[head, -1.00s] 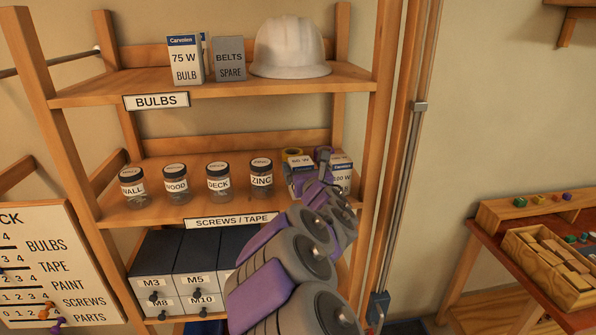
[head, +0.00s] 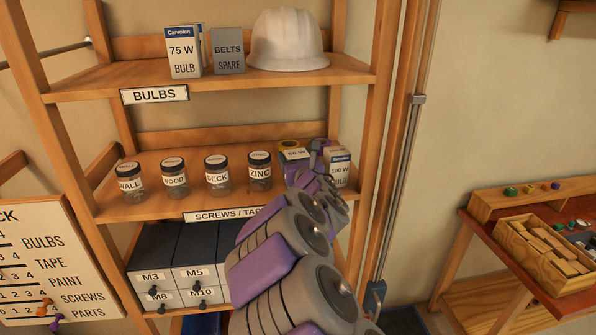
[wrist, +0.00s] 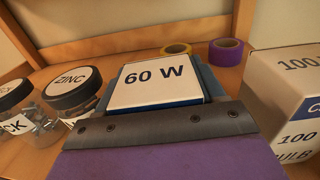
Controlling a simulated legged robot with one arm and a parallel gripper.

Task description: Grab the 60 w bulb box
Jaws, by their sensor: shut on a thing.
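The 60 W bulb box (head: 294,154) is at the right part of the middle shelf, partly hidden behind my arm in the head view. My gripper (head: 314,166) is shut on it. In the wrist view the box (wrist: 156,84) shows its white "60 W" face, with blue pads of my gripper (wrist: 165,92) along its sides. Its lower part is hidden by my gripper. I cannot tell whether the box touches the shelf.
A 100 W bulb box (head: 340,170) stands close on the right. The ZINC jar (head: 260,172) is close on the left, with more jars beyond. Yellow (wrist: 176,50) and purple (wrist: 226,51) tape rolls lie behind. The upper shelf (head: 225,83) is overhead.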

